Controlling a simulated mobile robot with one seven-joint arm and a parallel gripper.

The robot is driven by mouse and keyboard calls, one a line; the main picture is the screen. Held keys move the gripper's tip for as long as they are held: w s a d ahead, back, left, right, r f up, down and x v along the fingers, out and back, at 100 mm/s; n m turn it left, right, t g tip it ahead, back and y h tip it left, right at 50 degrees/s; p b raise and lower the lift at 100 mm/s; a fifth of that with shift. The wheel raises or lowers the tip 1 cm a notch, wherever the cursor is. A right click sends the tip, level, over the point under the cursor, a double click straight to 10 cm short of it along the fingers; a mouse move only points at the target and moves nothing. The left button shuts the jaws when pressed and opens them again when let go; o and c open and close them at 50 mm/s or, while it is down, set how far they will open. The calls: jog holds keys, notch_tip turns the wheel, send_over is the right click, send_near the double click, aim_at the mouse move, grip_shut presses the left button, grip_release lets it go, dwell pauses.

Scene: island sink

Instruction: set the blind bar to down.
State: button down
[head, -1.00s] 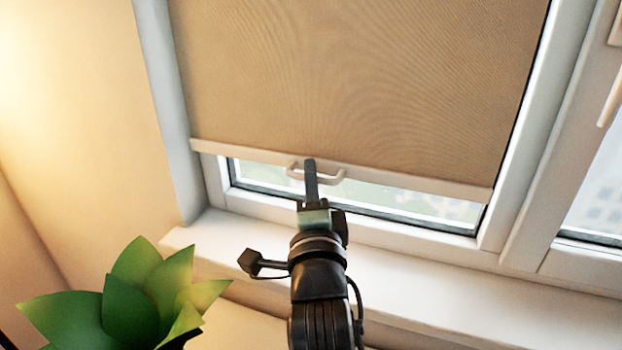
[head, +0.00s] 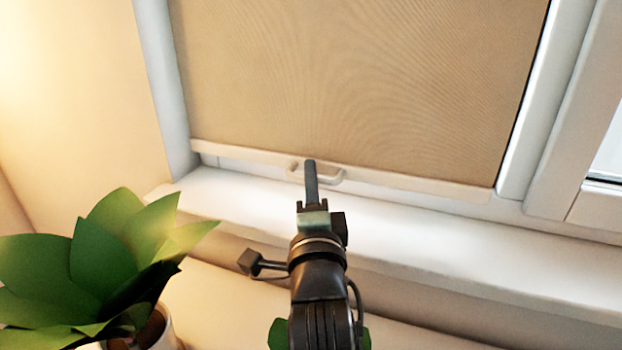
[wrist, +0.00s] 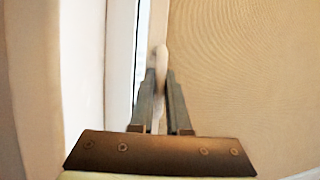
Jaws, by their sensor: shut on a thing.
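The tan roller blind (head: 350,80) covers the window down to near the sill in the head view. Its white blind bar (head: 420,184) runs along the lower edge, with a small white loop handle (head: 331,181) at the middle. My gripper (head: 310,165) is at this handle, shut on it. In the wrist view the two fingers of my gripper (wrist: 160,85) stand either side of the pale handle (wrist: 161,62), with the blind cloth (wrist: 240,70) to the right. The fingers hide part of the handle in the head view.
The white window sill (head: 400,240) lies just below the bar. A green potted plant (head: 105,250) stands at the lower left. A second window frame (head: 575,130) is at the right, and a plain wall (head: 70,90) at the left.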

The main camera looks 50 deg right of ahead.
jog(key=c, duration=0.9)
grip_release()
jog(key=shift+s+a, duration=0.1)
jog(key=shift+b+v, duration=1.6)
jog(key=shift+v, duration=4.75)
